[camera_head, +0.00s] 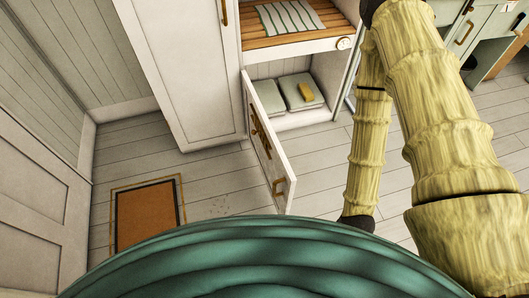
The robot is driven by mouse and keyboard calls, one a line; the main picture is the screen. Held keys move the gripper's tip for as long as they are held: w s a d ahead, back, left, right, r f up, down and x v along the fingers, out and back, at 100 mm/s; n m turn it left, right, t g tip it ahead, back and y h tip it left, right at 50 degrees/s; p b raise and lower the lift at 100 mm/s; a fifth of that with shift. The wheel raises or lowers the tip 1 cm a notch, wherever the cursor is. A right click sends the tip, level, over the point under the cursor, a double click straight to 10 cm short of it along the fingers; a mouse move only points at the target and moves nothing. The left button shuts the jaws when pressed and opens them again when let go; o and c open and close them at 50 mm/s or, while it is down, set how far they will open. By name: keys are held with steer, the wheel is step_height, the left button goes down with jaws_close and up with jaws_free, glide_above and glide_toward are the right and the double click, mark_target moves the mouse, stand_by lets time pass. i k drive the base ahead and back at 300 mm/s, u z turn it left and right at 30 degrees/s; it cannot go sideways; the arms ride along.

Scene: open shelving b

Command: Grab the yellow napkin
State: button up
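A small yellow item (306,91), which looks like the yellow napkin, lies on top of a pale grey-green folded pad (301,103) in the low open compartment at upper centre. It is small in the picture, so its folds cannot be made out. My arm, with pale yellow bamboo-like links, fills the right side, well apart from the item. Its lower link ends in a dark part behind my green body. No gripper fingers show.
A cabinet door (265,145) with a brass handle stands open toward me, left of the compartment. A wooden shelf with a striped mat (289,17) is above. An orange rug (146,216) lies at left. Plank floor (318,165) is clear right of the door.

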mark_target(306, 91)
steer(key=z, duration=1.4)
steer(key=i, duration=1.15)
steer(key=u, duration=2.35)
